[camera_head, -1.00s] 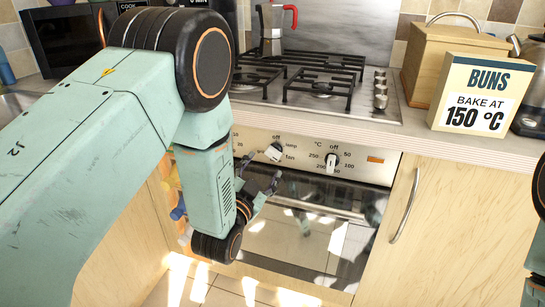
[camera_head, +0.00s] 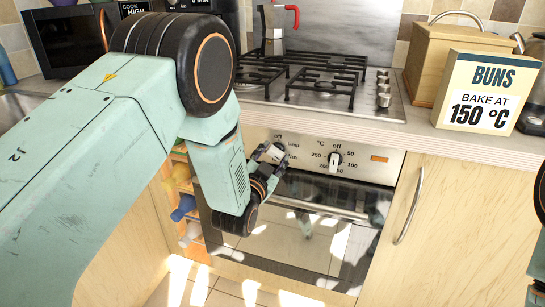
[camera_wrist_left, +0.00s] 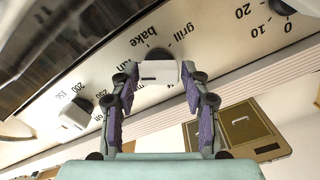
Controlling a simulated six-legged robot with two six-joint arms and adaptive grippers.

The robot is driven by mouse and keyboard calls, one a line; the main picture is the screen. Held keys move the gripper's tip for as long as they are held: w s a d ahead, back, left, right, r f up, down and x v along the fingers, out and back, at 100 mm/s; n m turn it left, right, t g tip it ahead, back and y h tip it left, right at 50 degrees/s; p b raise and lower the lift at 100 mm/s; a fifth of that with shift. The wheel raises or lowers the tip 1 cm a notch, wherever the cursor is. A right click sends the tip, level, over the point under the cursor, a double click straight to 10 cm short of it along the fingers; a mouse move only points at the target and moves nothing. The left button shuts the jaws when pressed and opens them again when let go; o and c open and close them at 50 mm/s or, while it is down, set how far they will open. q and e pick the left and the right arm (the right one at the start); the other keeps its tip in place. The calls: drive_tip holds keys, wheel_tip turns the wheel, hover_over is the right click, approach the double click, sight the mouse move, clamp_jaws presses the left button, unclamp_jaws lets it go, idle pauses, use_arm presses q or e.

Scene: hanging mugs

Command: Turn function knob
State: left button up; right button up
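The function knob is a white bar handle on a dark round base on the oven's front panel. In the head view the knob (camera_head: 274,152) is at the panel's left side, partly hidden by my left gripper (camera_head: 263,165). In the left wrist view the knob (camera_wrist_left: 158,71) sits between the two fingertips of my left gripper (camera_wrist_left: 159,76). The fingers are open, one on each side of the handle, with a small gap seeming to show; contact is hard to tell. The labels bake and grill show beside the knob.
The temperature knob (camera_head: 335,160) is to the right on the same panel, and the oven door (camera_head: 300,225) is below. The hob (camera_head: 330,90) with a moka pot (camera_head: 272,30) is above. A buns sign (camera_head: 477,92) stands on the counter at right.

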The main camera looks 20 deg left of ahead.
use_arm(q)
drive_tip(key=c, duration=0.7)
drive_tip(key=shift+c, duration=0.2)
drive_tip(key=shift+n, duration=0.4)
drive_tip(key=n+p, duration=0.2)
drive_tip(key=n, duration=0.2)
drive_tip(key=shift+n, duration=0.3)
drive_tip(key=n+p, duration=0.2)
drive_tip(key=n, duration=0.3)
drive_tip(key=shift+p, duration=0.3)
drive_tip(key=n+p, duration=0.2)
drive_tip(key=n, duration=0.4)
drive_tip(key=shift+n, duration=0.4)
drive_tip(key=n+p, duration=0.1)
drive_tip(key=n, duration=0.2)
drive_tip(key=shift+f, duration=0.1)
drive_tip(key=shift+n+p, duration=0.5)
drive_tip(key=shift+n, duration=1.5)
